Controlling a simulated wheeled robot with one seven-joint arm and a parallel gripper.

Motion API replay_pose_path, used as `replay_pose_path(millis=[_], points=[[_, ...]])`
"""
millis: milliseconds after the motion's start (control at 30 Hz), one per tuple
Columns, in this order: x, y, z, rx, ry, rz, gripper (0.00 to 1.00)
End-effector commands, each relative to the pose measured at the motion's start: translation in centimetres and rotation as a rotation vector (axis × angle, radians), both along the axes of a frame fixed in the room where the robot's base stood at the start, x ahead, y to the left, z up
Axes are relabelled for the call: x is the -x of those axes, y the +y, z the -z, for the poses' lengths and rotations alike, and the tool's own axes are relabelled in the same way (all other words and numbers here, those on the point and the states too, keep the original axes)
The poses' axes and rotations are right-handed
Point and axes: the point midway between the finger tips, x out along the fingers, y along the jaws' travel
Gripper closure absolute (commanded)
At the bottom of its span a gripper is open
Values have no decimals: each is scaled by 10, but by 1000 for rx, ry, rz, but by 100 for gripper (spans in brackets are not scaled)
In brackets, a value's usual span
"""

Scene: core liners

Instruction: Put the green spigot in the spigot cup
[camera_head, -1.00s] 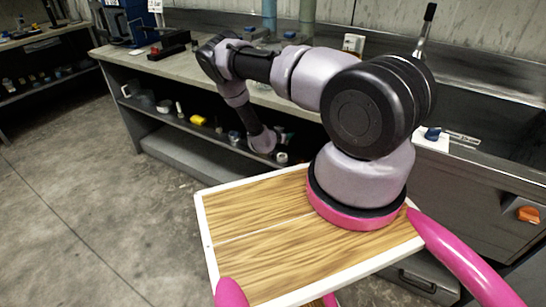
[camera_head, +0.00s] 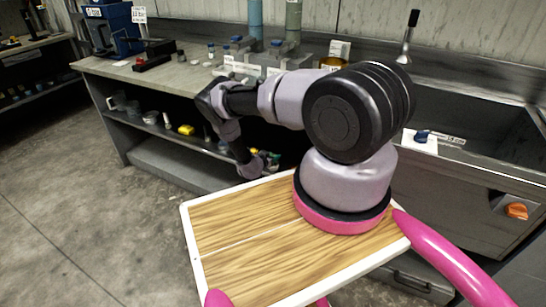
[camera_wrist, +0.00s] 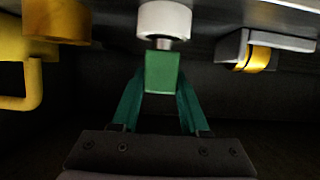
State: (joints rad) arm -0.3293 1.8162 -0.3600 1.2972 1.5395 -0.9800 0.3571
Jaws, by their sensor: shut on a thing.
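The green spigot (camera_wrist: 163,72) is a green block with a short metal stem in the wrist view. My gripper (camera_wrist: 163,80) has green fingers, shut on the block from both sides. The stem points up in the picture toward a white round piece (camera_wrist: 165,20); I cannot tell whether they touch or are one part. In the head view my gripper (camera_head: 268,158) is small and partly hidden, at the open lower shelf under the bench. I cannot make out the spigot cup for certain in either view.
A yellow mug-like thing (camera_wrist: 55,22) is close left in the wrist view, and a grey holder with a yellow roll (camera_wrist: 257,58) at right. The shelf holds a yellow block (camera_head: 186,130) and cups. Blue-capped bottles stand on the bench (camera_head: 170,80). Floor at left is clear.

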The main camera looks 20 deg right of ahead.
Motion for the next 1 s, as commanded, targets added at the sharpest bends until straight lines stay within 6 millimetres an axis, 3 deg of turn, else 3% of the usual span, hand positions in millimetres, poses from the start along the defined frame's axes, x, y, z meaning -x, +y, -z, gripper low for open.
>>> replay_pose_path(millis=[200, 233, 300, 700, 1000], points=[[0, 0, 3, 0, 0, 0, 100], [0, 0, 3, 0, 0, 0, 52], [0, 0, 3, 0, 0, 0, 26], [1, 2, -2, 1, 1, 0, 26], [32, 43, -23, 1, 3, -3, 26]])
